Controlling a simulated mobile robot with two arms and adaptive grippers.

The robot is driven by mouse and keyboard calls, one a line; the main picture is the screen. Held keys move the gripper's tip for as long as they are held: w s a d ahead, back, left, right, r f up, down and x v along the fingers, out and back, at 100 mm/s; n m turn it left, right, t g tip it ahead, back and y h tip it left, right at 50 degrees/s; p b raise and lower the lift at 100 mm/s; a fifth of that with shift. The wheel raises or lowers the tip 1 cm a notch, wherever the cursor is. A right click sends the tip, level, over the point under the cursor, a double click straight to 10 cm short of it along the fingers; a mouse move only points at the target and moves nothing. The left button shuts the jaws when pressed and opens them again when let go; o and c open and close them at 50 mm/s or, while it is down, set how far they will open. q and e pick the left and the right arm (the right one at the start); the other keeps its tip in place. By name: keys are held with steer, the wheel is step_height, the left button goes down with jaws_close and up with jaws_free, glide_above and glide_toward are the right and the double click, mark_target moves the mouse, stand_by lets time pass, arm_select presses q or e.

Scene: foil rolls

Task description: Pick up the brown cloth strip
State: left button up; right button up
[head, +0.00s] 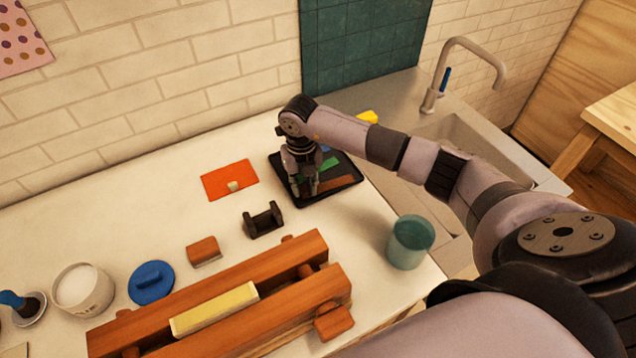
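The brown cloth strip (337,184) lies in the black tray (347,172), along its front right part. My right gripper (305,192) points down over the left part of the tray. Its two fingers are apart, with a gap between them, and nothing shows held there. The fingertips are beside the left end of the brown strip; the gripper may hide part of that end. I cannot tell whether they touch it. A green strip (330,164) lies behind the brown one in the tray. My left gripper is not in view.
An orange mat (229,178) lies left of the tray. A black holder (263,219), a wooden rack (318,296) and a teal cup (410,242) stand in front. A sink (470,140) with a faucet (467,55) is at right. The tiled wall closes the back.

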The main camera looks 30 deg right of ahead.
steer(key=shift+f, duration=0.2)
steer(key=c, duration=0.5)
steer(key=shift+r, duration=0.1)
